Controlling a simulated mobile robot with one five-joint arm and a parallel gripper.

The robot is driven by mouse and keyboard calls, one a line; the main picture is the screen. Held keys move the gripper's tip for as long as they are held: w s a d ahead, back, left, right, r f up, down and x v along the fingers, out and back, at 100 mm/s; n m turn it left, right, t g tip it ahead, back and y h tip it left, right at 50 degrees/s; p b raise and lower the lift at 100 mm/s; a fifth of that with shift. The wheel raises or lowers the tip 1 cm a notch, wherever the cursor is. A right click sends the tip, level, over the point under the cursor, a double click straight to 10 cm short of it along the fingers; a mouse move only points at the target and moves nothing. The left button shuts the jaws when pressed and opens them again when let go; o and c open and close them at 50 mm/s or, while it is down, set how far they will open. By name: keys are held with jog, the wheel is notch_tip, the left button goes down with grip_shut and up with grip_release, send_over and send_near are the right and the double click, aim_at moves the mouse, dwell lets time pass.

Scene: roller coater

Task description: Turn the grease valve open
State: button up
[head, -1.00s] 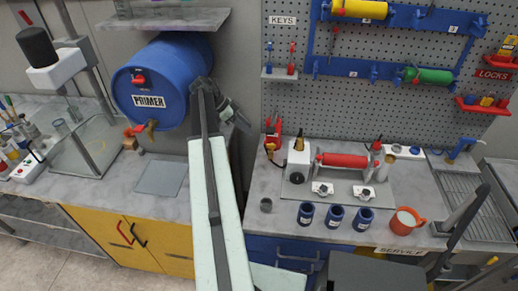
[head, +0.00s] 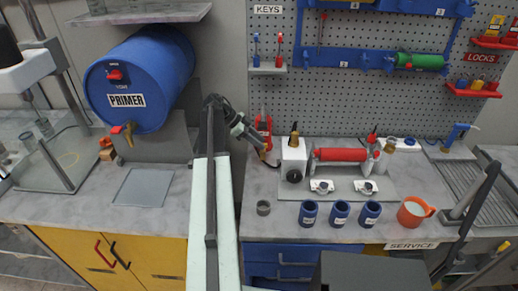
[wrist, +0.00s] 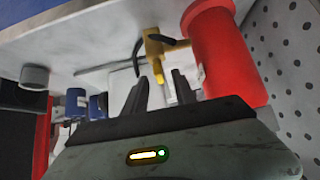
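A red cylinder (head: 263,126) stands against the pegboard, with a small brass fitting (head: 266,149) low on it that looks like the grease valve. In the wrist view the red cylinder (wrist: 227,55) is large at right, and the brass fitting (wrist: 158,50) sticks out to its left with a pale tip pointing between my fingers. My gripper (head: 255,142) is beside the fitting in the head view. In the wrist view my gripper (wrist: 160,88) is open, its dark fingers on either side of the fitting's lower end; contact cannot be told.
The blue primer drum (head: 140,80) is left of my arm. A white box with a black knob (head: 294,160), a red roller (head: 341,155) and blue cups (head: 340,213) stand to the right. The pegboard (head: 350,100) rises close behind. A metal plate (head: 143,187) lies on the left counter.

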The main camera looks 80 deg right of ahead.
jog(key=shift+s+f, duration=0.3)
grip_shut()
